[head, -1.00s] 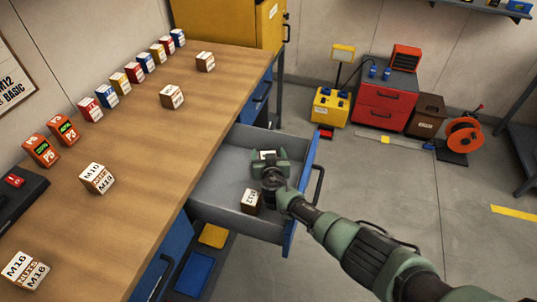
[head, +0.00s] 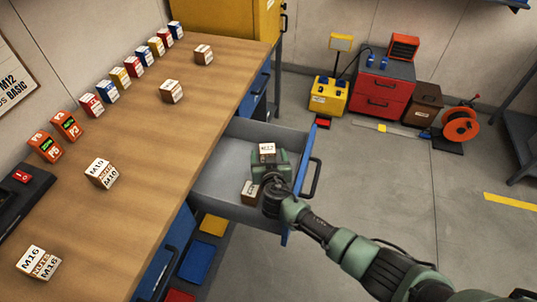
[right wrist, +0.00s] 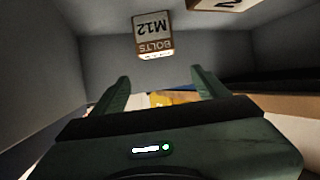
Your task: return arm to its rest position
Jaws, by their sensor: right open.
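My right arm (head: 350,252) comes in from the lower right. Its gripper (head: 270,160) is over the open drawer (head: 225,170), and its two fingers stand apart with nothing between them in the right wrist view (right wrist: 160,82). A small M12 bolts box (head: 267,149) is in the drawer just past the fingertips; the box also shows in the right wrist view (right wrist: 152,35), apart from the fingers. A second small box (head: 250,190) is in the drawer, partly hidden by the gripper. My left gripper is not in view.
The wooden workbench (head: 150,140) on the left carries several labelled boxes. The drawer front (head: 300,190) with its handle is close to my right forearm. A yellow case (head: 328,95) and a red cabinet (head: 385,92) stand at the back.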

